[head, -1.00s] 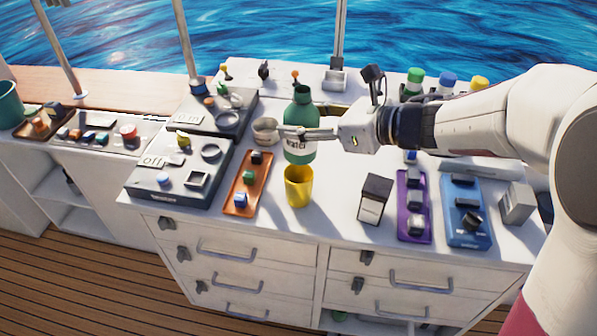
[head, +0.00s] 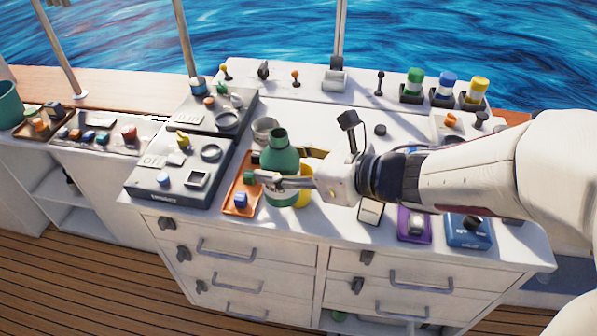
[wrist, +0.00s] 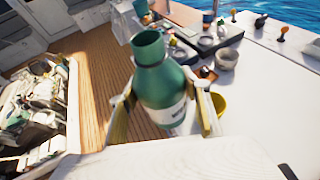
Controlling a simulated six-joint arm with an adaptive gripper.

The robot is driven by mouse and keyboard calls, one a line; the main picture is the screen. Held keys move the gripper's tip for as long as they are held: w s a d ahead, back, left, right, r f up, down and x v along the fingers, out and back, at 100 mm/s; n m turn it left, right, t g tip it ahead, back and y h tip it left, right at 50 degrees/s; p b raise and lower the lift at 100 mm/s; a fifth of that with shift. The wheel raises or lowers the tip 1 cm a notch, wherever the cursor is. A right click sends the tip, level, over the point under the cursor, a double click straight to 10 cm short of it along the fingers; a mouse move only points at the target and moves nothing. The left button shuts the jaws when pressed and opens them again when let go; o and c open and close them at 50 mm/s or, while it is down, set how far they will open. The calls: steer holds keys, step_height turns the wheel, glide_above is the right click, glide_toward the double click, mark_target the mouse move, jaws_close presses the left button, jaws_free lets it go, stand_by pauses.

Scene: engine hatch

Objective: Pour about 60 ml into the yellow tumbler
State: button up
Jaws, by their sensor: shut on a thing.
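A green bottle (head: 281,158) with a white label is held in my gripper (head: 285,172), whose fingers are shut around its body. The bottle is close to upright, its open mouth facing up. It also shows in the wrist view (wrist: 162,85) between the two fingers. The yellow tumbler (head: 304,197) stands on the white counter (head: 290,222), mostly hidden behind the bottle and gripper in the head view. In the wrist view, part of the tumbler (wrist: 218,104) shows just right of the bottle, beside a finger.
An orange tray (head: 230,207) with small blocks lies left of the bottle. A grey cup (head: 265,131) stands behind it. Dark control panels (head: 160,182) are further left. Purple (head: 414,237) and blue (head: 468,240) trays sit to the right. Capped bottles (head: 447,84) stand at the back right.

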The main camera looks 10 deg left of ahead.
mark_target(284, 203)
steer(key=shift+f, duration=6)
steer(key=shift+w+r, duration=0.1)
steer(key=r+m+g, duration=0.1)
steer(key=w+r+m+g, duration=0.1)
steer(key=r+m, duration=0.1)
steer(key=w+r+m+g, duration=0.1)
steer(key=g, duration=0.1)
steer(key=shift+w+d+r+m, duration=0.15)
steer(key=shift+w+d+m, duration=0.05)
steer(key=shift+m, duration=0.1)
steer(key=shift+s+f+m+g, duration=0.15)
steer(key=shift+f+m+g, duration=0.3)
steer(key=shift+m+g, duration=0.2)
steer(key=shift+s+f+m+g+y, duration=0.1)
steer(key=shift+f+m+g+y, duration=0.2)
steer(key=shift+m+g, duration=0.6)
steer(key=shift+s+f+m+g+y, duration=0.1)
steer(key=shift+f+m+g+y, duration=0.15)
steer(key=shift+m+g, duration=0.6)
